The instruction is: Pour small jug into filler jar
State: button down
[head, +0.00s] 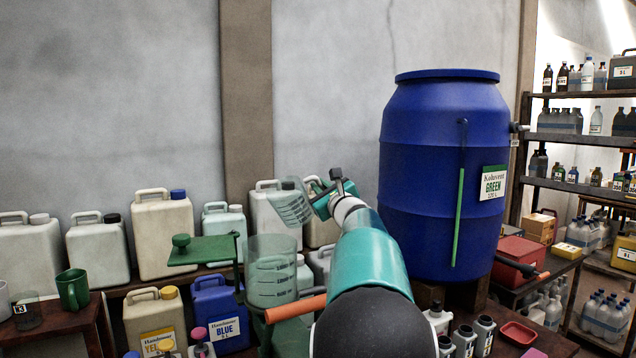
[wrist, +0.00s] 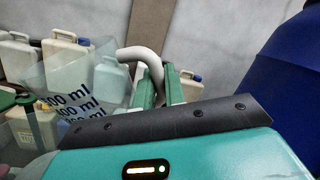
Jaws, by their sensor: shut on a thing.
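The small jug (head: 291,206) is clear with dark volume marks. It hangs tilted in the air, above and slightly right of the filler jar. It also shows at the left of the wrist view (wrist: 85,85), with large "ml" print and a pale curved handle (wrist: 145,56). My gripper (head: 318,201) is shut on the jug's handle, its green fingers (wrist: 162,88) around it. The filler jar (head: 270,272) is a wider clear jar with marks, upright below the jug. I cannot tell whether either holds liquid.
A green plate on a stand (head: 203,249) is left of the jar. An orange bar (head: 295,308) crosses near the jar's base. A large blue barrel (head: 420,180) stands to the right. Several canisters (head: 165,235) line the back shelf.

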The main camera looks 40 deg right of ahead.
jog(key=shift+a+f+m+g, duration=0.2)
jog(key=shift+f+m+g, duration=0.4)
jog(key=shift+f+m, duration=0.8)
jog(key=shift+a+f+m+g, duration=0.2)
jog(key=shift+f+m+g, duration=0.55)
jog(key=shift+m, duration=1.05)
jog(key=shift+f, duration=0.1)
